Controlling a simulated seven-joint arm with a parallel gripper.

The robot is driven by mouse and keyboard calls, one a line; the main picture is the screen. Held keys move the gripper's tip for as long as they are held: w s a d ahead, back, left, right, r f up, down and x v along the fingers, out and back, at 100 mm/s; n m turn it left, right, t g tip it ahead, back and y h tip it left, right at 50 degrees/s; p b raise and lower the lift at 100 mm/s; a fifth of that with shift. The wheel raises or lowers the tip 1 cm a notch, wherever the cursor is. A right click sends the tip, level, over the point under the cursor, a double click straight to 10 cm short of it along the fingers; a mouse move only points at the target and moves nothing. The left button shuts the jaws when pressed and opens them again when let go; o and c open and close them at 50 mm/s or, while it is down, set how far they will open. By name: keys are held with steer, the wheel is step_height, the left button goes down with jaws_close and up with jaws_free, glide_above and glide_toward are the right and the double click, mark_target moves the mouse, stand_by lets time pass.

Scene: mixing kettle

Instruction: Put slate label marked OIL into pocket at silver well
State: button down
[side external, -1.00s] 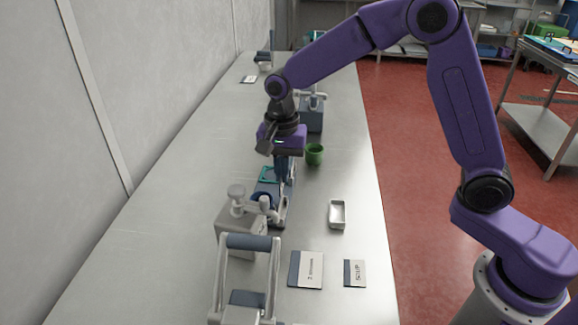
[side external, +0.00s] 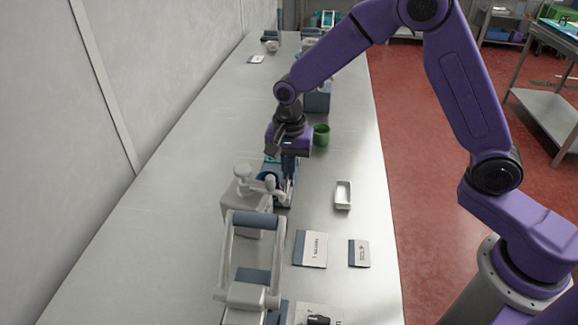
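My gripper (side external: 288,176) points down over a blue-grey fixture with teal parts (side external: 270,174) in the middle of the bench. Its fingers are small and partly lost against the fixture, so I cannot tell whether they hold anything. Two cards with slate bands lie flat on the near bench: a larger one (side external: 312,249) and a smaller one (side external: 359,253). Their print is too small to read surely, and I cannot pick out a label marked OIL. I cannot tell which part is the silver well or its pocket.
A grey housing with knobs (side external: 246,208) and a handled frame (side external: 232,255) stand nearer the camera. A green cup (side external: 321,135) and a white tray (side external: 343,195) are on the right. Another small card (side external: 256,59) lies far back. The bench (side external: 180,215) is clear at left.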

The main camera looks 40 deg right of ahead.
steer(key=shift+f, duration=0.3)
stand_by(0.4)
steer(key=shift+f, duration=0.95)
steer(key=c, duration=1.1)
jaws_free()
steer(key=shift+s, duration=0.1)
steer(key=shift+o, duration=0.8)
steer(key=shift+r, duration=3.6)
